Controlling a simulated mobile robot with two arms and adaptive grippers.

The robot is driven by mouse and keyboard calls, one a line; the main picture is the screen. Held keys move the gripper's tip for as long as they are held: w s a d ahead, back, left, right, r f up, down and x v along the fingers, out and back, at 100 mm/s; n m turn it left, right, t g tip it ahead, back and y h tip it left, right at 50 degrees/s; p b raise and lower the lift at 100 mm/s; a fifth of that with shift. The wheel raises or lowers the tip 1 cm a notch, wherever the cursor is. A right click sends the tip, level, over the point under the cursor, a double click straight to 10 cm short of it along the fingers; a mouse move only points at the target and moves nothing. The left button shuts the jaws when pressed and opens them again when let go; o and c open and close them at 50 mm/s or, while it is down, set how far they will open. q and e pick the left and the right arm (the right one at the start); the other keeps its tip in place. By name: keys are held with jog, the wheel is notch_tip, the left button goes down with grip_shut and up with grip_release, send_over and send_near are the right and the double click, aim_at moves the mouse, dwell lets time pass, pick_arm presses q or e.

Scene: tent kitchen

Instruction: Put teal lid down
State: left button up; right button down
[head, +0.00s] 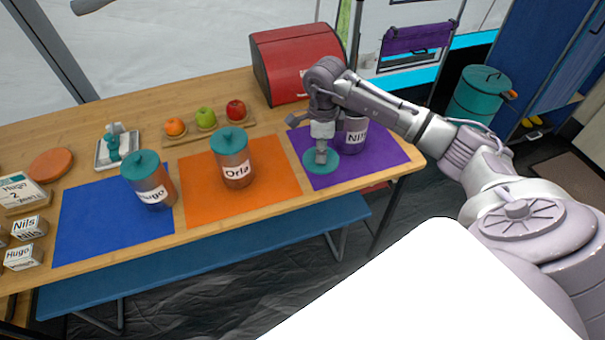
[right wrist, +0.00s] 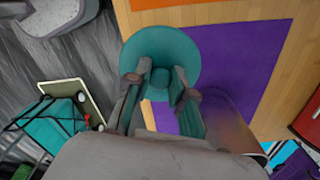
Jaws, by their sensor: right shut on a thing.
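My right gripper (head: 321,154) is shut on the knob of a teal lid (head: 313,165). The lid is level over the front left part of the purple mat (head: 390,157); I cannot tell whether it touches the mat. The right wrist view shows the fingers around the knob of the round lid (right wrist: 160,38), with the purple mat (right wrist: 243,60) beside and beneath it. A jar labelled Nils (head: 353,135) stands on the purple mat just behind the gripper, its top partly hidden by my arm. My left gripper is not in view.
A lidded Orla jar (head: 236,170) stands on the orange mat (head: 274,190), and a lidded Hugo jar (head: 153,190) on the blue mat (head: 85,225). A red bread box (head: 290,65) and a fruit board (head: 210,130) are behind. The table's front edge is close.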

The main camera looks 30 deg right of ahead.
jog(key=a, duration=0.1)
jog(key=w+a+f, duration=0.1)
jog(key=w+a+f+b, duration=0.1)
jog(key=a, duration=0.1)
jog(key=shift+f, duration=0.25)
jog(key=shift+a+f, duration=0.1)
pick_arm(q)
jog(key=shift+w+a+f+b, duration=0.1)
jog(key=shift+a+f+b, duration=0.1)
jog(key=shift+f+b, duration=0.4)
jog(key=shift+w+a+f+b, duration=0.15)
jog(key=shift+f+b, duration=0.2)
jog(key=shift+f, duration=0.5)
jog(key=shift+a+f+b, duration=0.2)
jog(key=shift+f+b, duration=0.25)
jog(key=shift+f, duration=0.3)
pick_arm(e)
jog(key=shift+f, duration=1.9)
jog(key=shift+f, duration=0.15)
jog(key=c, duration=1)
grip_release()
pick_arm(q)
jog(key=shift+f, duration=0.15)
